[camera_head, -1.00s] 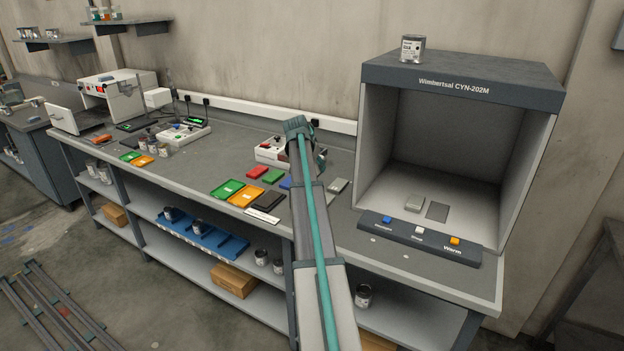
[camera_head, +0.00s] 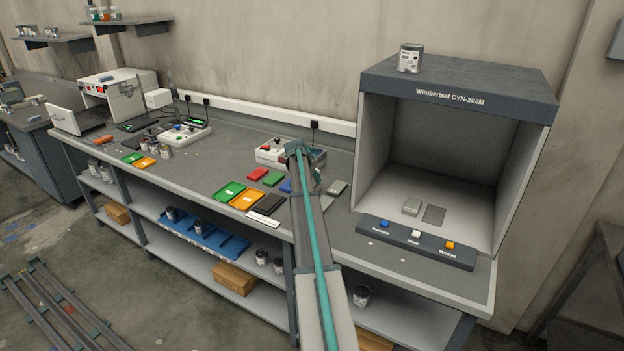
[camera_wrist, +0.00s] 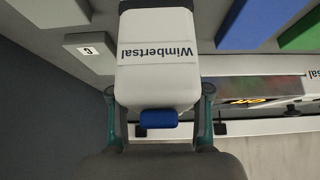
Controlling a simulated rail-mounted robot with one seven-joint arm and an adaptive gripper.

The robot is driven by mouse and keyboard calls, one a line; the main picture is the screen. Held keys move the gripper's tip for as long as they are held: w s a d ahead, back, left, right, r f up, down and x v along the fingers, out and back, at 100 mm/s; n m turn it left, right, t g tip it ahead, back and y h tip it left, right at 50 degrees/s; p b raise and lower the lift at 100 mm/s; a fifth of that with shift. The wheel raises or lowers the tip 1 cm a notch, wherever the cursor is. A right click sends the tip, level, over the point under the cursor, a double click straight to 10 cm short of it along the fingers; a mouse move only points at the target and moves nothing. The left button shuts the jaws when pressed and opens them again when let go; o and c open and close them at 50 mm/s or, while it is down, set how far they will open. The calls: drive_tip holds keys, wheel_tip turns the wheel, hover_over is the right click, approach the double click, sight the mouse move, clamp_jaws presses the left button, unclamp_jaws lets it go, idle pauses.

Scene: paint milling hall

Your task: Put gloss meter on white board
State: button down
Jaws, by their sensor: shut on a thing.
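The gloss meter (camera_wrist: 158,65) is a white, rounded device marked "Wimbertsal" with a blue button, upside down in the wrist view. My gripper (camera_wrist: 158,106) is shut on it, one finger on each side. In the head view my gripper and the meter are mostly hidden behind my arm, near the middle of the bench. A pale grey board (camera_head: 338,187) lies right of my arm; I cannot tell for sure that it is the white board. The wrist view shows a grey plate with a small tag (camera_wrist: 88,47) beside the meter.
Red (camera_head: 257,174), green (camera_head: 272,177) and blue (camera_head: 286,185) boards lie left of my arm. A white-and-red instrument (camera_head: 270,152) stands behind them. The light booth (camera_head: 458,92) stands on the right. Green, orange and black trays (camera_head: 268,205) line the front edge.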

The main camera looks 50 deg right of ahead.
drive_tip(key=shift+f, duration=0.65)
drive_tip(key=shift+f, duration=0.15)
drive_tip(key=c, duration=0.5)
unclamp_jaws()
drive_tip(key=shift+c, duration=0.2)
drive_tip(key=shift+r, duration=0.25)
drive_tip(key=b+v, duration=0.3)
drive_tip(key=v, duration=0.9)
